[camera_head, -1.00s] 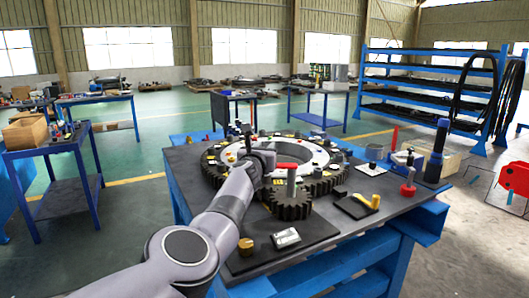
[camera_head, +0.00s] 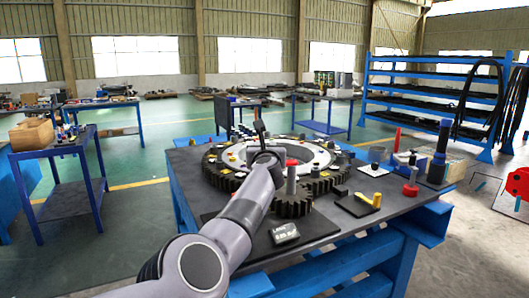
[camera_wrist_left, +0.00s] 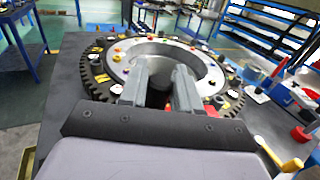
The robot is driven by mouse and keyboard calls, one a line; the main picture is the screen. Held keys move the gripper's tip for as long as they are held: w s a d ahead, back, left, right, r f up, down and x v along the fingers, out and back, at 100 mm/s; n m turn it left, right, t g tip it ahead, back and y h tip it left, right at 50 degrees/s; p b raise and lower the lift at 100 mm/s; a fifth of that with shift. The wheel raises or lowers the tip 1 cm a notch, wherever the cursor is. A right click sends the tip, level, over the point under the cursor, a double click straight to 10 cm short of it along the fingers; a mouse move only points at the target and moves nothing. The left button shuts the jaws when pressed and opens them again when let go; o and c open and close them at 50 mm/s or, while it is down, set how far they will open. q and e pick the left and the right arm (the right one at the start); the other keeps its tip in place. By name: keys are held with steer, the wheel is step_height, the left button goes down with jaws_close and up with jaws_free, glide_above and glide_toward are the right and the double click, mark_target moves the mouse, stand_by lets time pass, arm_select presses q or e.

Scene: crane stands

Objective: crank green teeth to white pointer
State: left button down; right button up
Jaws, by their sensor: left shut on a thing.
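A large dark toothed ring (camera_head: 220,178) with a pale inner ring lies on the table; it also shows in the wrist view (camera_wrist_left: 97,78). A smaller dark pinion gear (camera_head: 293,207) meshes at its near side, with a grey upright post and red-topped crank (camera_head: 292,163) above it. My left gripper (camera_head: 260,140) is beside the crank, over the ring's near side. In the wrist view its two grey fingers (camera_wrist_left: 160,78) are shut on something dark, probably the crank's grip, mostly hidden. I cannot make out green teeth or a white pointer. My right gripper is out of view.
A small display plate (camera_head: 285,233) lies in front of the pinion. A yellow-handled piece (camera_head: 371,200), a red knob piece (camera_head: 411,187) and a dark blue cylinder (camera_head: 439,155) stand on the right of the table (camera_head: 345,228). Small colored markers dot the ring.

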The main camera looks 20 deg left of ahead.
arm_select(q)
steer(key=shift+s+d+f+n+g+y+b, duration=0.2)
steer(key=shift+s+n+g+y+b, duration=0.15)
steer(key=shift+y, duration=0.25)
steer(key=shift+w, duration=0.1)
steer(key=c, duration=0.9)
jaws_free()
steer(key=shift+r, duration=0.15)
steer(key=shift+c, duration=0.2)
